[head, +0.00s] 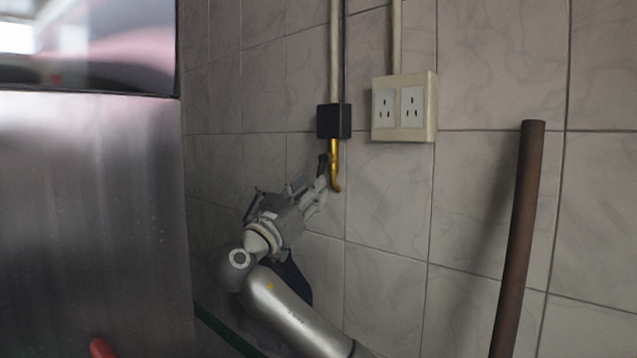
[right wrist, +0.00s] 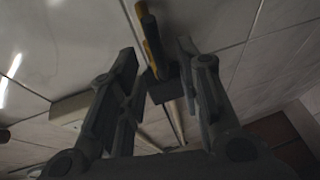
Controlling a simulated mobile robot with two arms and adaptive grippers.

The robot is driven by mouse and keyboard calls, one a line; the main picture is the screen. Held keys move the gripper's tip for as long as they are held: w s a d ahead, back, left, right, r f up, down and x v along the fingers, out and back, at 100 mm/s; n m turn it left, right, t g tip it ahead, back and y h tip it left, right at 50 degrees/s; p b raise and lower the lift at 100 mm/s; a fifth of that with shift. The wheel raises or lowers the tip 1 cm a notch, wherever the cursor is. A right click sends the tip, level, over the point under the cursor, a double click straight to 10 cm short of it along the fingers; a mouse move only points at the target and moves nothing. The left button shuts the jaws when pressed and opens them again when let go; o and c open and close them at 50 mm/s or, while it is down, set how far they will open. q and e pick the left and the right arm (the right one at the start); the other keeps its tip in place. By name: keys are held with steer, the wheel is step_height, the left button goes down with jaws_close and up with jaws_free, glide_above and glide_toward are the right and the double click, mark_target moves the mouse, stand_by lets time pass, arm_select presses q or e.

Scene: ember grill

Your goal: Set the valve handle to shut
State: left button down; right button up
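The yellow valve handle (head: 335,152) hangs down from a black box (head: 334,121) on the tiled wall, its lower end curving to the right. In the right wrist view the handle (right wrist: 154,38) shows as a yellow and dark bar with the black box (right wrist: 162,87) behind it. My right gripper (head: 327,177) is at the handle's lower part in the head view. Its fingers (right wrist: 157,51) stand apart on either side of the handle in the right wrist view, with gaps visible. Whether a finger touches it I cannot tell. My left gripper is not in view.
A double wall socket (head: 404,107) sits to the right of the black box. Pipes (head: 336,50) run up the wall above it. A rusty brown pole (head: 516,240) stands at the right. A large metal panel (head: 85,210) fills the left side.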

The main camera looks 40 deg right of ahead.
steer(key=p+x, duration=0.1)
steer(key=x, duration=0.3)
steer(key=shift+s+r, duration=0.1)
steer(key=shift+d, duration=0.3)
steer(key=shift+c, duration=0.5)
jaws_close()
